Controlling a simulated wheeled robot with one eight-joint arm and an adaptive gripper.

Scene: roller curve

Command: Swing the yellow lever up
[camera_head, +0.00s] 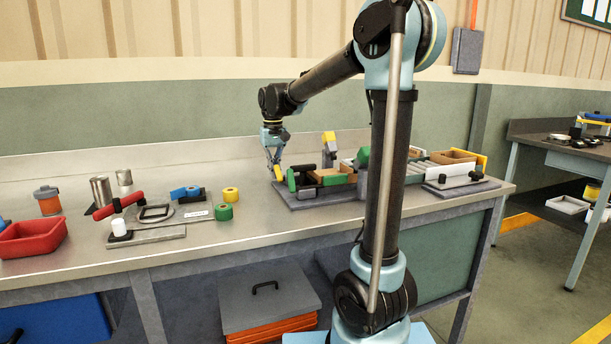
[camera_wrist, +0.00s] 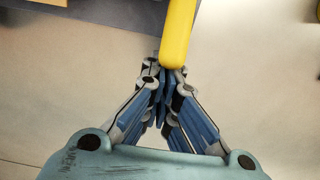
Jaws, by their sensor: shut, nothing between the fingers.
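The yellow lever (camera_wrist: 179,32) shows in the wrist view as a smooth rounded bar coming down from the top edge. Its rounded end lies right at my gripper's fingertips (camera_wrist: 168,72); I cannot tell whether they touch. In the head view the yellow lever (camera_head: 278,173) is a short tilted bar at the left end of the dark fixture (camera_head: 310,198) on the bench. My gripper (camera_head: 274,172) points down beside it, on its left. The fingers are closed together with nothing between them. The lever's pivot is hidden.

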